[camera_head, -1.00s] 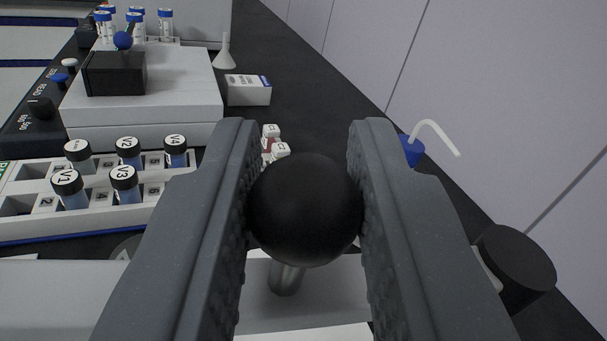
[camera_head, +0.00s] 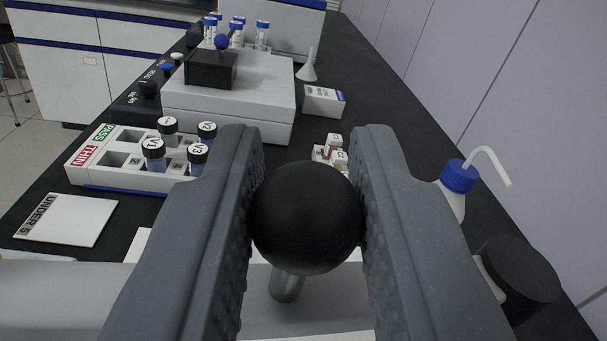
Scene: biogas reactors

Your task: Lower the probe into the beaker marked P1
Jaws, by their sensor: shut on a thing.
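My gripper (camera_head: 306,215) is shut on a black ball knob (camera_head: 305,217), one finger on each side. A short metal rod (camera_head: 286,284) runs down below the knob; it looks like the top of the probe. The rod's lower end is hidden behind the knob, the fingers and the pale grey surface below. No beaker marked P1 can be made out in this view.
A white rack (camera_head: 120,178) with several labelled vials stands at left, near a white "UNDER 5" tile (camera_head: 67,220). Behind is a white instrument (camera_head: 230,100) with a black block (camera_head: 211,70). A small white box (camera_head: 323,101), a funnel (camera_head: 307,70) and a wash bottle (camera_head: 456,190) stand at right.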

